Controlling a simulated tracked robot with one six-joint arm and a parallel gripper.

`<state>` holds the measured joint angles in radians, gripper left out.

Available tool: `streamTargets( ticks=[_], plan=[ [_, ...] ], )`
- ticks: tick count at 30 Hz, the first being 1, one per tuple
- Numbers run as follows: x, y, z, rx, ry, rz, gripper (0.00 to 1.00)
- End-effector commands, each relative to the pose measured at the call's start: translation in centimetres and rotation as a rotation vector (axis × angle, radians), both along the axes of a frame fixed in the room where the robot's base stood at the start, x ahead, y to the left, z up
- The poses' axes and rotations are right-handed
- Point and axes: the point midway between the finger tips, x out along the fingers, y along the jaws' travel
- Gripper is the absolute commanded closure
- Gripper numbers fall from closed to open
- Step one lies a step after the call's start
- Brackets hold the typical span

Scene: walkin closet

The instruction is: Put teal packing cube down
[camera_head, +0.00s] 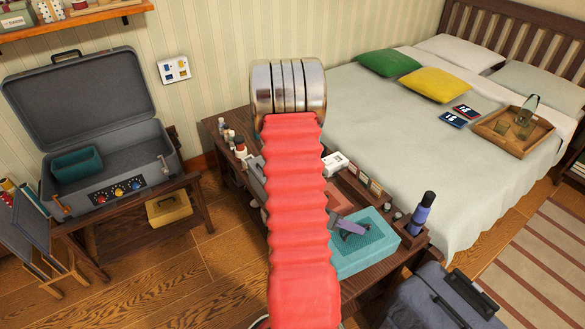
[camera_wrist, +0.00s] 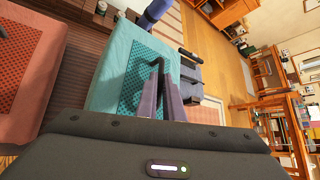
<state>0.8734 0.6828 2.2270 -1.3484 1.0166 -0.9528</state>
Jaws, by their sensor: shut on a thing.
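The teal packing cube (camera_head: 368,257), a soft box with a dark mesh top, is at the front end of the dark wooden table. In the wrist view the cube (camera_wrist: 110,62) fills the area left of the fingers. My gripper (camera_head: 348,227) is over the cube's top, its fingers nearly together and shut on it. In the wrist view the gripper (camera_wrist: 158,68) meets the cube near its right edge; the exact grip is hard to see. I cannot tell whether the cube rests on the table or hangs just above it.
A coral mesh-topped cube (camera_wrist: 28,60) is beside the teal one. A blue-purple bottle (camera_head: 421,213) stands close on the right. Small bottles and boxes line the table (camera_head: 372,286). An open grey case (camera_head: 130,165) holding a teal bin is at left. A grey suitcase (camera_head: 425,300) stands in front.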

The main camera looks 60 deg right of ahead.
Motion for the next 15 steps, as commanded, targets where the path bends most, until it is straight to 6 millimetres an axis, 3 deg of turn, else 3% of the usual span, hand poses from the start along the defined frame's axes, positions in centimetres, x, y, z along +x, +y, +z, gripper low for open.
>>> streamTargets(
  ticks=[6,15],
  plan=[
    [-0.4,-1.6,0.1,-0.001,-0.001,0.097,1.00],
    [-0.4,-2.0,0.0,0.000,-0.002,0.118,1.00]
  ],
)
